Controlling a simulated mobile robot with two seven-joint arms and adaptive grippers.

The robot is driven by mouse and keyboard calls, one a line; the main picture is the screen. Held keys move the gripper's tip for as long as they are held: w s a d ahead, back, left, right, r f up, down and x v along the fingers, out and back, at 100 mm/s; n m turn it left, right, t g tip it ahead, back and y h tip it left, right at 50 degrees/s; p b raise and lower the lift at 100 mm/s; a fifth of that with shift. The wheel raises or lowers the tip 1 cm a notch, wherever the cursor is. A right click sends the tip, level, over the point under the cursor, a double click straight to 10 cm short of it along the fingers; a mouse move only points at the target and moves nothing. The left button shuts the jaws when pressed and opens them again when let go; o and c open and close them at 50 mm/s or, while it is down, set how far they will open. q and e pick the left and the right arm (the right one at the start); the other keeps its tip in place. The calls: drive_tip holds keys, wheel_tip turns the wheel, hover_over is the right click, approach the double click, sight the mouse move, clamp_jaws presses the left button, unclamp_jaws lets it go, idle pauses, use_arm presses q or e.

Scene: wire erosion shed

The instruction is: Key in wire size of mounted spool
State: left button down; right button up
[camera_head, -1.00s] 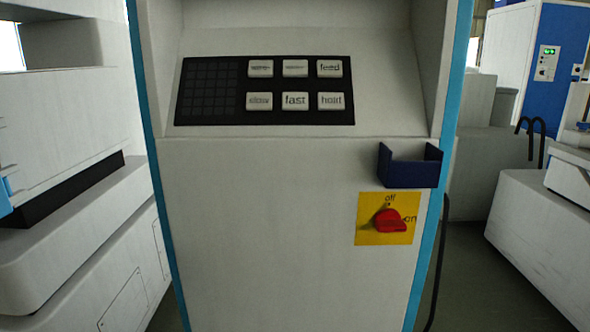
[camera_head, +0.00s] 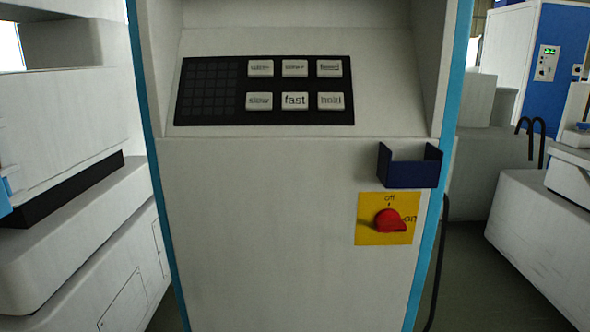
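A white machine cabinet (camera_head: 290,230) with blue edges stands straight ahead. Its sloped face carries a black control panel (camera_head: 265,117). The panel has a dark grid area (camera_head: 208,90) on the left and two rows of white keys on the right. The lower row reads "slow" (camera_head: 258,101), "fast" (camera_head: 295,101) and "hold" (camera_head: 330,101). The upper right key (camera_head: 329,68) looks like "feed"; the other two upper labels are too blurred to read. No mounted spool is in view. Neither of my grippers is in view.
A red rotary switch (camera_head: 389,220) sits on a yellow plate marked "off" and "on". A dark blue open holder (camera_head: 411,172) juts out above it and looks empty. White machine bodies stand left (camera_head: 70,230) and right (camera_head: 545,220), with dark floor between.

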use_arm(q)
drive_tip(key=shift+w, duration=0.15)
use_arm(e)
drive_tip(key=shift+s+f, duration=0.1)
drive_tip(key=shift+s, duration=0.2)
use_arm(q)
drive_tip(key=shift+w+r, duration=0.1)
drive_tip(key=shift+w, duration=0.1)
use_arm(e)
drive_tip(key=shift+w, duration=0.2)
